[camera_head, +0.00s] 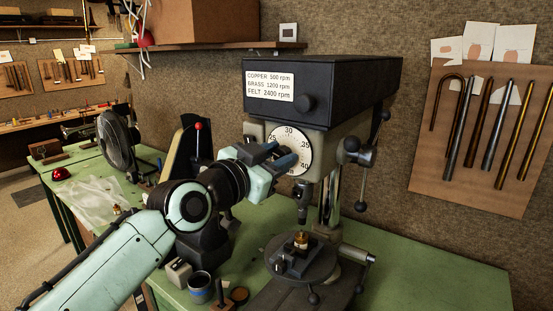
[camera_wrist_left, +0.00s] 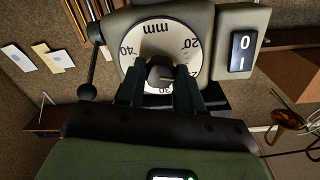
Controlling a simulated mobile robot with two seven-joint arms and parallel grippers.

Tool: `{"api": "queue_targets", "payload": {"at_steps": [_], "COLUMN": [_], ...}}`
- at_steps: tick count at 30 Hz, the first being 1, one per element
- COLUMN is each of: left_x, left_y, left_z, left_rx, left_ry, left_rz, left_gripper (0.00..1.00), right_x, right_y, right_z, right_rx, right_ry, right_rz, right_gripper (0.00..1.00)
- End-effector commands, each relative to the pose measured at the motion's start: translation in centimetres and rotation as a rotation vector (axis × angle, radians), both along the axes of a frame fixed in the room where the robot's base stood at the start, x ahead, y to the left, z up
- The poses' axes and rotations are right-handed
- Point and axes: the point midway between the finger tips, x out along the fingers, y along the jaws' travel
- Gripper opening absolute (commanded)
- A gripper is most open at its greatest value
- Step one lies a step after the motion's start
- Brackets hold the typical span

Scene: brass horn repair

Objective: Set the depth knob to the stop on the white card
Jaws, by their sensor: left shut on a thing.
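The depth knob (camera_wrist_left: 160,73) is a dark knob at the centre of a white round dial (camera_head: 303,147) marked in mm, on the front of the drill press (camera_head: 325,75). The dial numbers 20, 30 and 40 show in the left wrist view. My left gripper (camera_head: 282,156) is shut on the knob, with one finger on each side (camera_wrist_left: 160,92). In the head view the gripper covers the knob and part of the dial. A white label (camera_head: 270,86) on the press lists speeds for copper, brass and felt. I cannot tell which card shows the stop. My right gripper is out of view.
A black knob (camera_head: 305,103) and a side lever (camera_head: 360,160) sit close to the dial. A round work table (camera_head: 300,263) holds a small brass part under the chuck. A 0/I switch (camera_wrist_left: 242,51) is beside the dial. The bench front right is clear.

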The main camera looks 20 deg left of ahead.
Motion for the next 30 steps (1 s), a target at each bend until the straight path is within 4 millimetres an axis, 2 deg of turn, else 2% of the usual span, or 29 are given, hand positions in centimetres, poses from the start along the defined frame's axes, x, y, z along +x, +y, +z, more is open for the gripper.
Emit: {"api": "queue_targets", "payload": {"at_steps": [12, 30], "left_x": [0.0, 0.0], "left_y": [-0.1, -0.2], "left_z": [-0.2, -0.1], "left_rx": [0.346, 0.883], "left_ry": [-0.127, -0.321], "left_rz": [-0.001, -0.002], "left_gripper": [0.05, 0.05], "right_x": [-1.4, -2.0], "right_y": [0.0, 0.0], "right_z": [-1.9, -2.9], "right_rx": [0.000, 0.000], "right_ry": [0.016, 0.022], "right_rz": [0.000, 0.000], "right_gripper": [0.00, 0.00]}}
